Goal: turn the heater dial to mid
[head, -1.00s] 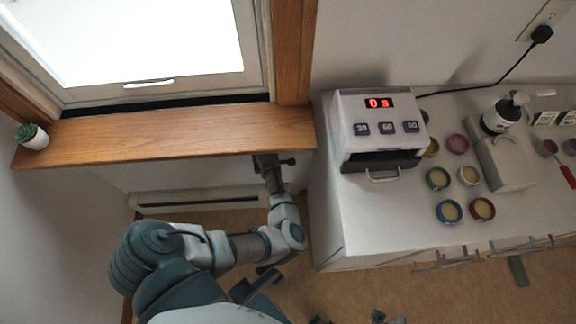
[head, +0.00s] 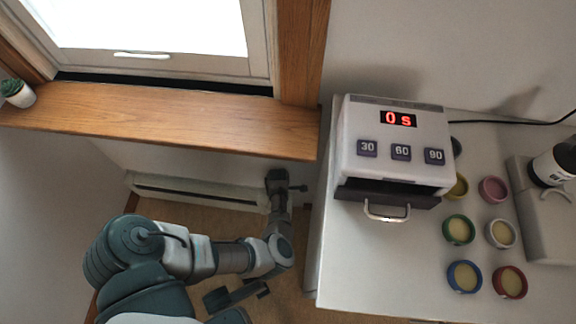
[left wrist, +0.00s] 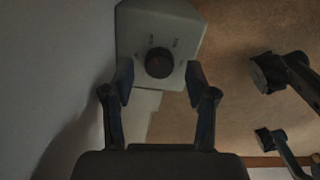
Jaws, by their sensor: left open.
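The heater (head: 190,194) is a long pale baseboard unit under the window sill in the head view. Its grey end box (left wrist: 180,18) fills the upper middle of the left wrist view. The round black dial (left wrist: 159,63) is on that box, with small marks around it too blurred to read. In the head view my left gripper (head: 284,184) is at the heater's right end, hiding the dial.
A wooden sill (head: 170,122) overhangs the heater. A white cabinet (head: 345,275) stands close right of my left gripper, bearing a timer device (head: 395,145) and several coloured pots. Dark jointed parts show at right in the left wrist view.

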